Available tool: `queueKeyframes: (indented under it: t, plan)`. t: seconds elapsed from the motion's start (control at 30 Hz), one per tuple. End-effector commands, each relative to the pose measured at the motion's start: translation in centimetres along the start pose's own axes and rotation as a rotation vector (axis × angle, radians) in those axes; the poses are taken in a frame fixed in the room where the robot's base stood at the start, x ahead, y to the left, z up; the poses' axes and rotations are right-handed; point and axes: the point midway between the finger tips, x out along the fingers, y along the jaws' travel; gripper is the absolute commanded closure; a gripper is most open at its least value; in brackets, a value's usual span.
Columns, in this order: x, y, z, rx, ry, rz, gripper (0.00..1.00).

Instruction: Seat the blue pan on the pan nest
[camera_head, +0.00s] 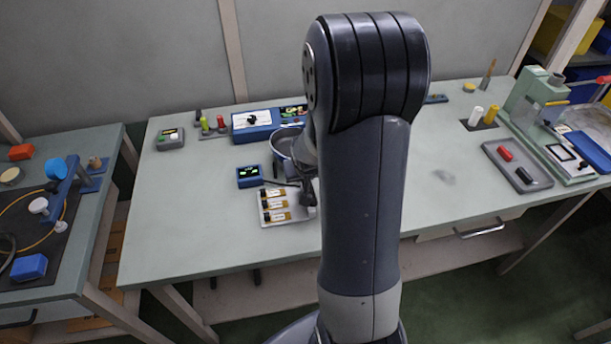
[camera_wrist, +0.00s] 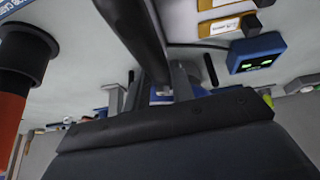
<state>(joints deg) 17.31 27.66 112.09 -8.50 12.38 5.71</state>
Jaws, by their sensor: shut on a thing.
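A round, blue-rimmed vessel (camera_head: 283,143), which looks like the blue pan, is at the back of the table in the head view, partly hidden by my arm. In the wrist view my gripper (camera_wrist: 160,85) is shut, with a small blue patch (camera_wrist: 163,98) showing between the fingers. I take it to be shut on the blue pan, but the grasp is mostly hidden. I cannot tell whether the pan touches anything below it. I cannot make out the pan nest for certain in either view.
A blue meter (camera_head: 249,176) with a cable stands left of the arm, also in the wrist view (camera_wrist: 256,55). A white tray (camera_head: 290,222) of vials lies in front. A blue case (camera_head: 240,133) stands behind.

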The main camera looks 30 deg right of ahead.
Motion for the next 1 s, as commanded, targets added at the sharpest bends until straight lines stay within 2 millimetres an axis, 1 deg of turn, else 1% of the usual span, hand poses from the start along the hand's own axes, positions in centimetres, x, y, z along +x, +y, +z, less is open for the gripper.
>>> queueKeyframes:
  t: [1.0]
  plan:
    - [-0.22, 0.22, -0.6, -0.042, 0.041, 0.082, 1.0]
